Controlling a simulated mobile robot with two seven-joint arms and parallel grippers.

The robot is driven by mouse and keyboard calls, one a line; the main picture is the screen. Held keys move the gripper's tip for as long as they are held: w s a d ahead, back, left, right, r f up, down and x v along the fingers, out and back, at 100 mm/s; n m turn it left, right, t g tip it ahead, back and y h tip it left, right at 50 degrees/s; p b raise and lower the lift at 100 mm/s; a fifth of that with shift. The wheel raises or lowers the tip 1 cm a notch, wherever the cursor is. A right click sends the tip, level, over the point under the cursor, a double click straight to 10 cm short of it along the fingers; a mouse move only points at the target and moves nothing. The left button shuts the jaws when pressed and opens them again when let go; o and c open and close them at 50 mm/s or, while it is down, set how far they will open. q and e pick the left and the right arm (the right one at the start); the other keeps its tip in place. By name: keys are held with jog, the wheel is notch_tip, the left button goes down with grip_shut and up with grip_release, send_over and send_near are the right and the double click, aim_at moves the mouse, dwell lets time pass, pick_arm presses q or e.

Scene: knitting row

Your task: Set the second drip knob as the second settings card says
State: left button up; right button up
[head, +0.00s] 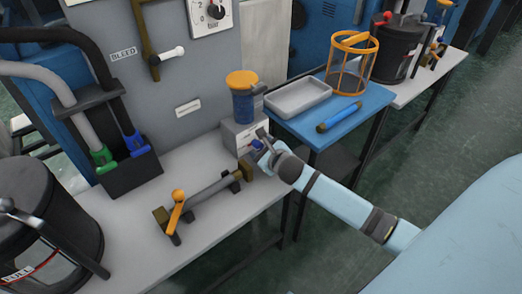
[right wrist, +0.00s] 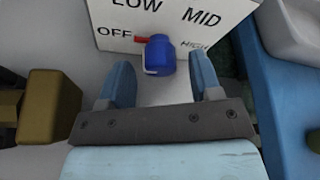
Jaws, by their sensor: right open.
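A blue drip knob (right wrist: 160,55) sits on the front of a white box. Its red pointer is towards OFF; LOW, MID and HIGH are also printed around it. In the head view the box (head: 230,137) stands on the bench under a blue cup with an orange top (head: 242,92). The knob there is largely hidden by my gripper. My right gripper (head: 262,143) is open in front of the knob. In the right wrist view its two fingers (right wrist: 164,82) are spread wide, with the knob between and just beyond their tips. No readable settings card shows.
An orange-handled valve (head: 175,210) on a pipe lies on the bench left of the box. A blue table (head: 375,98) at right holds a grey tray (head: 298,97), a blue cylinder (head: 339,117) and an orange cage (head: 352,57). A dark pot (head: 45,215) stands at left.

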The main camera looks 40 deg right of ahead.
jog(key=shift+w+f, duration=0.1)
jog(key=shift+w, duration=0.25)
jog(key=c, duration=0.9)
